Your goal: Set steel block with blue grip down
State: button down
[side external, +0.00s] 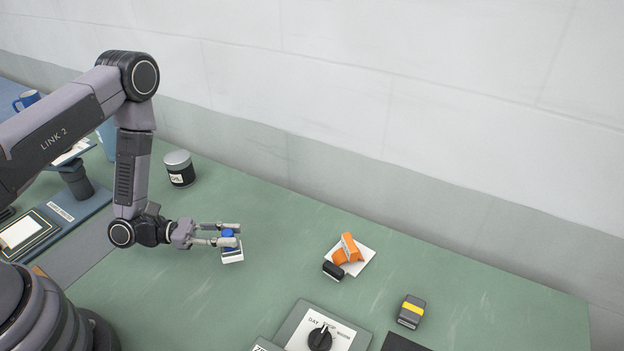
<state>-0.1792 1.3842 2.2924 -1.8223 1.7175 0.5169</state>
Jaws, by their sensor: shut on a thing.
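The steel block with blue grip (232,255) shows as a pale block with a blue grip on top, in the left middle of the side external view. My gripper (238,235) is shut on its blue grip, with the fingers reaching in from the left. The block hangs below the fingers, over the green bench top (200,300). I cannot tell whether its underside touches the bench or is a little above it.
A dark tin with a grey lid (179,168) stands behind. To the right are an orange object (348,250) on a white square, a small black object (332,271) and a grey-yellow item (411,311). A dial panel (320,338) sits at the front. Bench around the block is clear.

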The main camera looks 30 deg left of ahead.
aim_at(232, 256)
jog(key=shift+f, duration=3.1)
jog(key=shift+f, duration=0.15)
jog(key=c, duration=1)
grip_release()
